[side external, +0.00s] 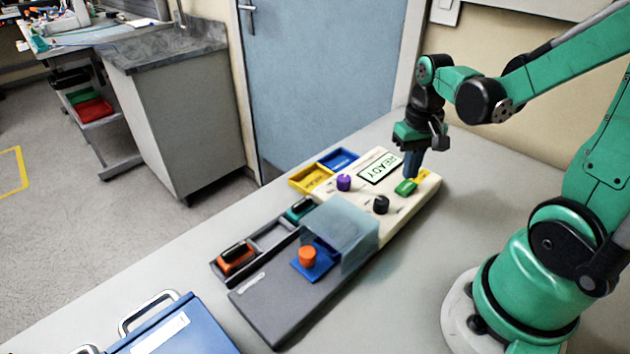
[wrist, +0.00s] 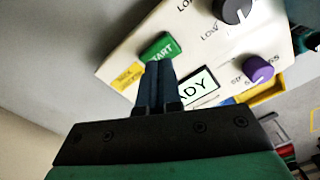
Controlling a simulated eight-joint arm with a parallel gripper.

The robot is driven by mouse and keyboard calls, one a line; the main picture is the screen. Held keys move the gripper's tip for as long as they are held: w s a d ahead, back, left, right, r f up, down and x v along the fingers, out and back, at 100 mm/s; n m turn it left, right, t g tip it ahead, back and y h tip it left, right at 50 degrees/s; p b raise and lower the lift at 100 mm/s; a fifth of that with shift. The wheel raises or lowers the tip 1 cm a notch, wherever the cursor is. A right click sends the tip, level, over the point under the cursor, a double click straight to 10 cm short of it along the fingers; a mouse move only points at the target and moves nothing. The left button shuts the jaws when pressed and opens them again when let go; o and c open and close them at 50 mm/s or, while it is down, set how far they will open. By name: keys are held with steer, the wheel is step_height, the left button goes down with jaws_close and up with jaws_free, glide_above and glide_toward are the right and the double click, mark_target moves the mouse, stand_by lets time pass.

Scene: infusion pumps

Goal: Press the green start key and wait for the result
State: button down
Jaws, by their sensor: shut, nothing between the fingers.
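The green start key (side external: 405,187) sits on the cream pump panel (side external: 345,206) in the side view, near its right end. In the wrist view the start key (wrist: 160,47) shows part of the word START. My gripper (side external: 411,176) is shut and empty, pointing down at the key. In the wrist view the fingertips (wrist: 157,66) overlap the key's lower edge; I cannot tell whether they touch it. The display (side external: 380,167) reads READY; in the wrist view the fingers partly cover the display (wrist: 199,89).
Beside the key are a yellow key (wrist: 128,75), a black knob (side external: 381,204) and a purple knob (side external: 344,183). A clear cover (side external: 345,225) and an orange knob (side external: 307,257) lie farther left. Yellow and blue trays stand behind.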

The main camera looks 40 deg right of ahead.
steer(key=shift+f, duration=1.15)
stand_by(0.4)
steer(key=shift+r, duration=0.1)
step_height(320, 180, up, 8)
stand_by(0.7)
steer(key=w+a+r+n+t, duration=0.1)
steer(key=w+a+n+t, duration=0.2)
steer(key=a, duration=0.9)
steer(key=n+t, duration=0.3)
steer(key=t, duration=0.1)
steer(key=shift+w+r, duration=0.15)
steer(key=shift+r, duration=0.1)
stand_by(2.8)
